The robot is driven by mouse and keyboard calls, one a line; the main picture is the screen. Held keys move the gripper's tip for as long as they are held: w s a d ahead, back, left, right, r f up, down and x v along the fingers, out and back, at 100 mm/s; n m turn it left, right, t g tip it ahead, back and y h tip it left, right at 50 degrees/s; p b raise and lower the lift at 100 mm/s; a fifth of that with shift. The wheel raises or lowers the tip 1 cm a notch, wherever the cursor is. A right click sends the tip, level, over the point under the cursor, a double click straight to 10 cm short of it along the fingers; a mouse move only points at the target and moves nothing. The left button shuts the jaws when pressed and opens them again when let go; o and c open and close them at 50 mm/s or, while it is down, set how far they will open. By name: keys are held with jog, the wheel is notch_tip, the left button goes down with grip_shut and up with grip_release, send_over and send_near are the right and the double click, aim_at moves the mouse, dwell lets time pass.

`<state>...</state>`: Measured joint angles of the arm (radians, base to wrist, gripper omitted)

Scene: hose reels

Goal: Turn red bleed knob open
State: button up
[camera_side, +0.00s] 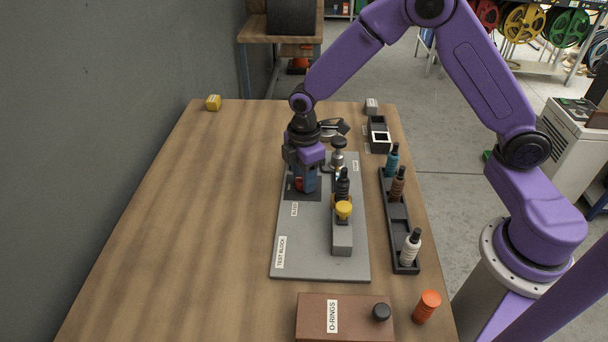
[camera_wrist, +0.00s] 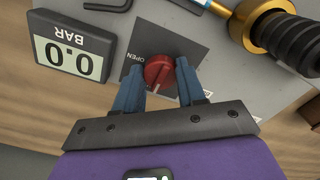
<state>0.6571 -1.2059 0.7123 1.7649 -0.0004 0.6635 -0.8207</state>
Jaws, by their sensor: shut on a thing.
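The red bleed knob (camera_wrist: 158,71) sits on a dark square plate (camera_wrist: 196,48) on the grey test block (camera_side: 306,262). In the wrist view, my gripper (camera_wrist: 161,68) has its two blue fingers on either side of the knob, shut on it. The word OPEN is printed on the plate to the left of the knob. A pale line shows at the knob's lower edge. In the side view, my gripper (camera_side: 304,186) points down over the plate, and a little red of the knob shows between the fingers.
A gauge (camera_wrist: 70,50) beside the plate reads 0.0 BAR. A black-and-brass fitting (camera_wrist: 268,25) stands close on the other side.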

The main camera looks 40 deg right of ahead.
jog(key=m, duration=0.4)
jog(key=shift+s+m, duration=0.1)
jog(key=shift+m, duration=0.2)
jog(key=m, duration=0.4)
jog(key=shift+a+m, duration=0.1)
jog(key=shift+m, duration=0.2)
jog(key=m, duration=0.4)
jog(key=shift+m, duration=2.3)
jog(key=o, duration=1.1)
jog(key=shift+c, duration=0.2)
